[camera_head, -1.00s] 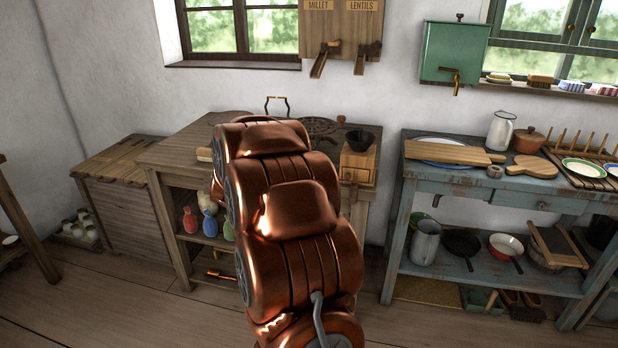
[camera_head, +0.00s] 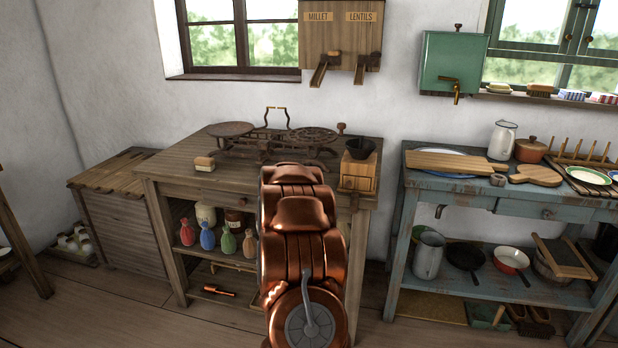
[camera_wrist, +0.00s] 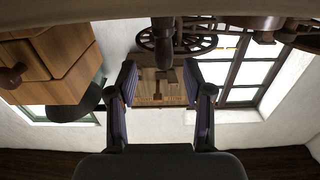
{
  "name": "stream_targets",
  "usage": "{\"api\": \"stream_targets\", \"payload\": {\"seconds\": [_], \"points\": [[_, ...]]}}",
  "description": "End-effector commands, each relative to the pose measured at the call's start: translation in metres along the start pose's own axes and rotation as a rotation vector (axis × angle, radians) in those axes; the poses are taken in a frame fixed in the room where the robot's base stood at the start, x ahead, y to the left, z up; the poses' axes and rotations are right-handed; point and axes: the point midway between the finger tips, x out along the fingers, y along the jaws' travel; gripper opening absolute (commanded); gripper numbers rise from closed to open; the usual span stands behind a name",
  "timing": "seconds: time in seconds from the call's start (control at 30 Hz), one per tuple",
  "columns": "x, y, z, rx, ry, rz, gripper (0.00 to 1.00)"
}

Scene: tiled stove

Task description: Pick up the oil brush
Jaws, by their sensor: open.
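I cannot tell for certain which thing is the oil brush. A small orange-handled tool (camera_head: 218,290) lies on the bottom shelf of the wooden table; its head is too small to make out. A small wooden block-like brush (camera_head: 204,163) lies on the tabletop at the left front. My gripper (camera_wrist: 164,88) shows in the wrist view with its two dark fingers apart and nothing held between them. That view is upside down, and neither candidate shows clearly in it. In the head view my copper arm hides my gripper and part of the table's right side.
The wooden table (camera_head: 160,165) carries a scale (camera_head: 262,140) and a box grinder (camera_head: 358,170); the grinder also shows in the wrist view (camera_wrist: 50,60). Several coloured bottles (camera_head: 207,236) stand on its middle shelf. A blue table (camera_head: 420,180) with kitchenware stands right. Floor in front is clear.

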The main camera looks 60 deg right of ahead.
Motion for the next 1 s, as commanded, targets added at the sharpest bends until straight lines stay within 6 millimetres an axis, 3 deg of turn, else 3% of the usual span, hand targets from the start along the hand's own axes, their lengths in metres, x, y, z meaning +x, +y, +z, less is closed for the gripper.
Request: {"api": "stream_targets", "payload": {"seconds": [0.6, 0.87, 1.0], "points": [[0.049, -0.004, 0.001, 0.0, 0.001, 0.001, 0.51], [0.051, -0.004, 0.002, -0.001, -0.001, 0.0, 0.51], [0.051, -0.004, 0.002, -0.001, -0.001, -0.001, 0.4]]}}
